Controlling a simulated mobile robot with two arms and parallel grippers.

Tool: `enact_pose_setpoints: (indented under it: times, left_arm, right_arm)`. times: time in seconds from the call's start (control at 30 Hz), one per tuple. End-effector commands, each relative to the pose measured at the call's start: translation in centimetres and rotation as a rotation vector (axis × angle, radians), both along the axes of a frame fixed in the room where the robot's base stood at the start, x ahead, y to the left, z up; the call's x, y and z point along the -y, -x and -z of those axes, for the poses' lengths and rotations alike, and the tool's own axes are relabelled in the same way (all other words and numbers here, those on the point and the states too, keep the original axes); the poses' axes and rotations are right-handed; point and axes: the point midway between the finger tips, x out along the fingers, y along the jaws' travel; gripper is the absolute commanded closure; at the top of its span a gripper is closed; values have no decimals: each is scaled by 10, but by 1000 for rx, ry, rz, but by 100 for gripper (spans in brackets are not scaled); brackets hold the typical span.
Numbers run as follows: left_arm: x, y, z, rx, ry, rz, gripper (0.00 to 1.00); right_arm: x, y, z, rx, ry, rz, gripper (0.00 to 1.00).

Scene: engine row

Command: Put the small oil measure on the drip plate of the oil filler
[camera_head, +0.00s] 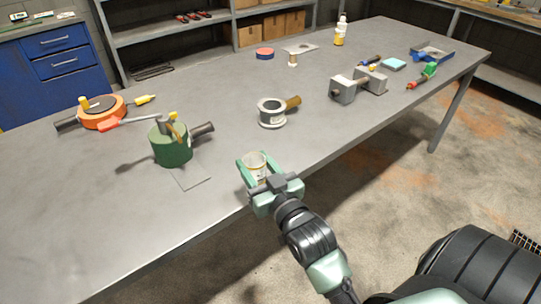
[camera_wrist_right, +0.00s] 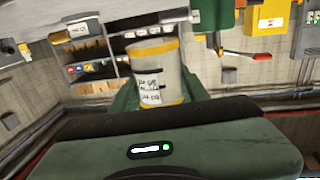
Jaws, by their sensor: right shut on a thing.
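The small oil measure (camera_head: 256,161) is a pale cup, held between the green fingers of my right gripper (camera_head: 255,170). In the right wrist view the measure (camera_wrist_right: 157,72) shows yellow bands and a white printed label, with a finger on each side. The gripper holds it at the table's near edge. The oil filler (camera_head: 171,147) is a green drum to the left, with a yellow knob on top. Its drip plate (camera_head: 190,181) is a thin grey plate at its front right, bare where it shows. My left gripper is out of view.
A grey ring-shaped part with a brown handle (camera_head: 271,113) stands behind the gripper. An orange round tool (camera_head: 102,113) lies at the far left. A grey metal block (camera_head: 357,86) stands to the right. The tabletop (camera_head: 225,150) between drip plate and gripper is clear.

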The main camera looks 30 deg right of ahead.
Motion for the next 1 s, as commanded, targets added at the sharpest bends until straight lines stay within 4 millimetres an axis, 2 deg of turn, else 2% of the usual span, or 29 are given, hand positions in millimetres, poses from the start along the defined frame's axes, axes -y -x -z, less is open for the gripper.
enact_pose_setpoints:
  times: [0.03, 0.2, 0.3, 0.5, 0.7, 1.0]
  left_arm:
    - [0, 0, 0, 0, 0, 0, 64]
    - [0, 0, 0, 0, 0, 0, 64]
    - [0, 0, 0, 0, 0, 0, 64]
    - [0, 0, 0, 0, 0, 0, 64]
    - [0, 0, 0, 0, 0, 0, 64]
    - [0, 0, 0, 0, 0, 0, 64]
  right_arm:
    - [13, -19, -15, 13, 3, 20, 100]
    - [57, -65, -56, 11, 2, 96, 100]
    - [81, -84, -81, 10, 2, 138, 100]
    - [112, -104, -116, 5, 1, 194, 100]
    - [121, -108, -126, 0, 1, 209, 100]
    - [120, -108, -121, -1, 1, 208, 100]
